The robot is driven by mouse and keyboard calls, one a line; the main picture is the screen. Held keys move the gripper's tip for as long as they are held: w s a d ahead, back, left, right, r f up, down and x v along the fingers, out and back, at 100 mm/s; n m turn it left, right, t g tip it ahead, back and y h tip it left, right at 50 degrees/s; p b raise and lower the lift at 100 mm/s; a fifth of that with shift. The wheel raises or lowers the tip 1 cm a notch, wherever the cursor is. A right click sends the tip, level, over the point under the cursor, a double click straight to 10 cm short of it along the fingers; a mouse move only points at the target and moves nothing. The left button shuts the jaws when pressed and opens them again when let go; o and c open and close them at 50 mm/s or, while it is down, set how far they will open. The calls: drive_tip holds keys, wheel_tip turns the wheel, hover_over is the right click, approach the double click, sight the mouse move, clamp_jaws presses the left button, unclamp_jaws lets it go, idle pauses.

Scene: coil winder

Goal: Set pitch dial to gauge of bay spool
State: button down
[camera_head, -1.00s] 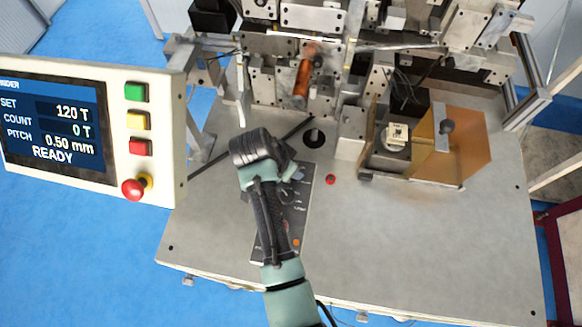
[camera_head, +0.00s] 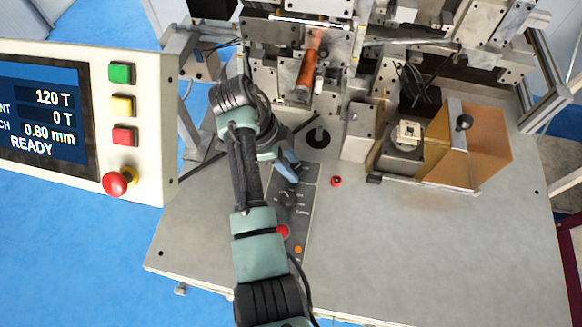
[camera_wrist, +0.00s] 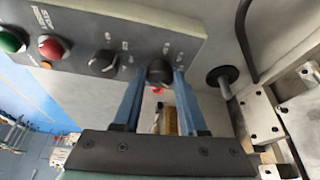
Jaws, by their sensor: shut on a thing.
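My gripper (camera_head: 290,167) reaches down to the far end of the dark control panel (camera_head: 302,215). In the wrist view its two blue fingers (camera_wrist: 157,82) are shut on a round black knob, the pitch dial (camera_wrist: 159,72). In the head view the dial is hidden by my gripper. The display (camera_head: 42,115) reads 120 T, 0 T, 0.80 mm and READY; its left edge is cut off. The label is too small to read.
A second black knob (camera_wrist: 103,63), a red button (camera_wrist: 52,47) and a green button (camera_wrist: 10,40) sit on the panel. A copper-coloured cylinder (camera_head: 306,75) is on the machine behind. A small red part (camera_head: 336,181) lies right of the panel. The table's front right is clear.

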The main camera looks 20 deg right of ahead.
drive_tip(key=shift+m+g+b, duration=0.4)
drive_tip(key=shift+m+b, duration=0.05)
drive_tip(key=shift+m, duration=0.35)
drive_tip(key=shift+c, duration=2.3)
unclamp_jaws()
drive_tip(key=shift+w, duration=0.1)
drive_tip(key=p+v, duration=0.1)
drive_tip(key=v, duration=0.6)
drive_tip(key=shift+r+p, duration=0.3)
drive_tip(key=shift+p, duration=0.1)
